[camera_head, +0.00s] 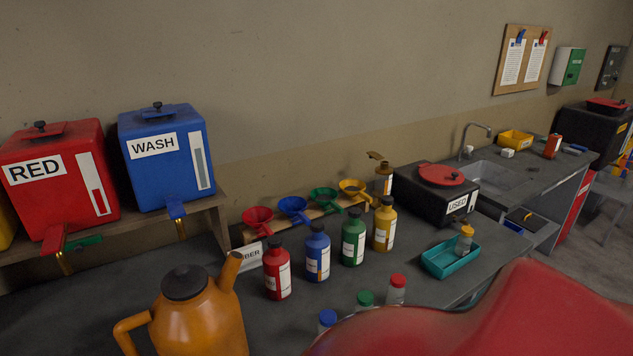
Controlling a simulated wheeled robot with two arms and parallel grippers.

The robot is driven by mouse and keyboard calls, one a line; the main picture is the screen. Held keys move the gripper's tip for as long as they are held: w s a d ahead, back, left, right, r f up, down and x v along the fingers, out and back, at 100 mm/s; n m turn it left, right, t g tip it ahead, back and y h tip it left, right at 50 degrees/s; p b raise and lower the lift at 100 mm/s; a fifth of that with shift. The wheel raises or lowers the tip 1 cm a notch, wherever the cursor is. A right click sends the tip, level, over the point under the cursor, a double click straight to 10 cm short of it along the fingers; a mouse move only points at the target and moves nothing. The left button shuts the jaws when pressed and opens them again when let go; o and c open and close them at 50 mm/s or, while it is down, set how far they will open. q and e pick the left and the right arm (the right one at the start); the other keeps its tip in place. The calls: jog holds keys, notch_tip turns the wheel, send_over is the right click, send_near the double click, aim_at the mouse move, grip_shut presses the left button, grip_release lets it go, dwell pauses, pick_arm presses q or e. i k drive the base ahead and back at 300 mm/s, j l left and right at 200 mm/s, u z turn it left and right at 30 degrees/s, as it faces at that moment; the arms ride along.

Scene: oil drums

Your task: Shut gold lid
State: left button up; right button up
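A small gold-brown container (384,180) stands at the back of the counter, behind the yellow bottle and left of the black USED box. A gold-brown flap-like lid (377,155) shows above its top, raised and tilted to the left. The container looks open, but its mouth is too small to make out. Its lower part is partly hidden by the yellow bottle (385,226). Neither of my grippers is in view.
Red, blue and green bottles (353,238) stand in front of funnels (324,197). An orange jug (198,318), small capped jars (397,290) and a teal tray (451,258) are nearer. The USED box (425,199) is right. A large red surface (520,315) blocks the lower right.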

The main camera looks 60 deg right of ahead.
aim_at(372, 154)
jog(key=z, duration=3.6)
jog(key=i+l+z, duration=0.15)
jog(key=i+z, duration=0.15)
jog(key=i, duration=0.6)
jog(key=i+z, duration=0.3)
jog(key=i, duration=0.55)
jog(key=i+u, duration=0.1)
jog(key=i, duration=0.5)
jog(key=i+u, duration=0.1)
jog(key=i, duration=0.55)
jog(key=i+u, duration=0.15)
jog(key=i, duration=0.45)
jog(key=i+l+u, duration=0.1)
jog(key=i, duration=0.5)
jog(key=i+j+u, duration=0.1)
jog(key=i+u, duration=0.25)
jog(key=u, duration=0.15)
jog(key=i+u, duration=0.45)
jog(key=i+l+u, duration=0.2)
jog(key=u, duration=0.3)
jog(key=i+l+u, duration=0.3)
jog(key=u, duration=3.05)
